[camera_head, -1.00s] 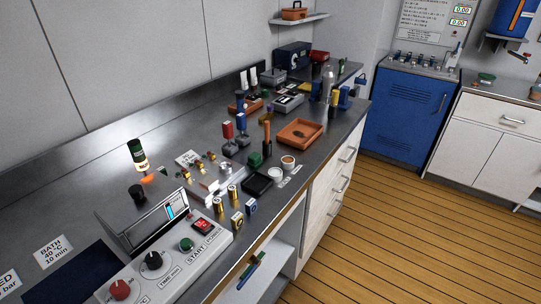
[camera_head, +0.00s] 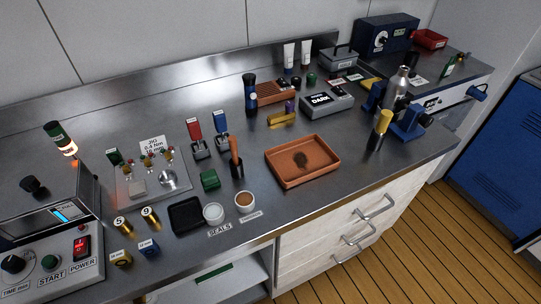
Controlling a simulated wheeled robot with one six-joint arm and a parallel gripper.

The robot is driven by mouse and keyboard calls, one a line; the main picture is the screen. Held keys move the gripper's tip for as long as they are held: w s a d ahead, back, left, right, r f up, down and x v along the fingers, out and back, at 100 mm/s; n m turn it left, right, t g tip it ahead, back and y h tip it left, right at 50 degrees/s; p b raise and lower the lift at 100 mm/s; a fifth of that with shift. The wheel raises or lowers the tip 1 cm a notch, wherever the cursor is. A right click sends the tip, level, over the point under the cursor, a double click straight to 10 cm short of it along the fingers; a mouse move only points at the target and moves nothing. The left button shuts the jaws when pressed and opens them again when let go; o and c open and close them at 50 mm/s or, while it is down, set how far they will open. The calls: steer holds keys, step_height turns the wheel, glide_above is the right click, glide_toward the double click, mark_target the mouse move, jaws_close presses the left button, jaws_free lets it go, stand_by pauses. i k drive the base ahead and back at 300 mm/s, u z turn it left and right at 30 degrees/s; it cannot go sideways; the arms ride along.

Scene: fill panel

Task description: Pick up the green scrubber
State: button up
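A small green block (camera_head: 209,179), which looks like the green scrubber, sits on the steel worktop (camera_head: 330,215). It is behind the black square tray (camera_head: 186,215) and left of the dark holder with a brown handle (camera_head: 236,158). Nothing covers it. A flat green strip (camera_head: 213,272) also shows on the shelf under the worktop; I cannot tell what it is. My gripper is not in view.
An orange tray (camera_head: 329,152) with a dark stain lies to the right of the green block. White cups (camera_head: 213,213) stand in front of it. Red (camera_head: 195,132) and blue (camera_head: 221,123) upright items stand behind. A control box (camera_head: 40,215) fills the left.

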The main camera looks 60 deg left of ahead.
mark_target(210, 180)
steer(key=i, duration=1.45)
steer(key=u, duration=4.7)
